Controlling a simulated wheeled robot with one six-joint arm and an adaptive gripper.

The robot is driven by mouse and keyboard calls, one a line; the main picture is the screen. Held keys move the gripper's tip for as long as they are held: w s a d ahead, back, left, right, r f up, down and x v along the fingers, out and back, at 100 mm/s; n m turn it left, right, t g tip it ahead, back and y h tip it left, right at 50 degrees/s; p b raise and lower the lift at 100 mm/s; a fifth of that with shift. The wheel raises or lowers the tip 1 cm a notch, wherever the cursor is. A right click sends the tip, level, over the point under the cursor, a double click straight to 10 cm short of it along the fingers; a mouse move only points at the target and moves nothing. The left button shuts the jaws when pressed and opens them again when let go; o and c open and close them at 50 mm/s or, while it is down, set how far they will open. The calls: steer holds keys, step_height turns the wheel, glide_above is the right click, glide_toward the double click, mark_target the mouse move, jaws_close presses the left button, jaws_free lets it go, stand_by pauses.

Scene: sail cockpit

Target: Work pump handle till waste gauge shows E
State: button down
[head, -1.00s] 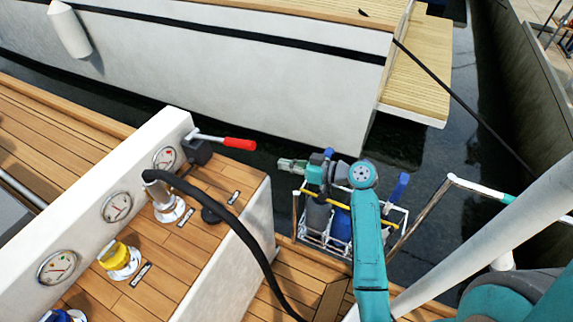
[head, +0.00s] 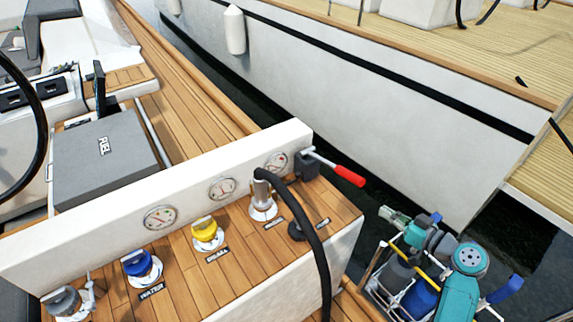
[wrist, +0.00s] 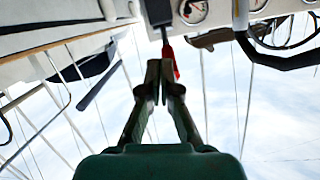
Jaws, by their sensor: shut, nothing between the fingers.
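The pump handle is a lever with a red grip (head: 348,175), sticking out to the right from a black pump body (head: 304,166) at the panel's right end. The nearest gauge (head: 276,161) is the right one of three; its needle is too small to read. My gripper (head: 388,215) is shut and empty, below and right of the red grip and apart from it in the head view. In the wrist view my fingers (wrist: 162,82) point up toward the red grip (wrist: 175,62), which shows partly behind them. Whether they touch cannot be told.
A black hose (head: 312,230) runs from a deck fitting (head: 263,200) and arches over the console. A yellow cap (head: 206,232) and a blue cap (head: 141,267) stand to its left. A white hull (head: 400,110) lies beyond a strip of dark water.

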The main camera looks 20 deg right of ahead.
steer(key=w+a+r+n+g+h, duration=0.1)
steer(key=w+a+r, duration=0.1)
steer(key=r, duration=0.5)
steer(key=w+a+r+n+g+h, duration=0.1)
steer(key=w+a+r+n, duration=0.1)
steer(key=r, duration=0.6)
steer(key=shift+a+r, duration=0.2)
steer(key=shift+r, duration=0.05)
glide_above(354, 177)
steer(key=w+a, duration=0.1)
step_height(354, 177, down, 5)
steer(key=shift+s+d+f, duration=0.15)
steer(key=shift+d+f, duration=0.05)
steer(key=shift+f, duration=0.35)
steer(key=shift+s+d+f, duration=0.15)
steer(key=shift+f, duration=0.4)
steer(key=shift+s+d+f, duration=0.1)
steer(key=shift+d+f, duration=0.05)
steer(key=shift+f, duration=0.45)
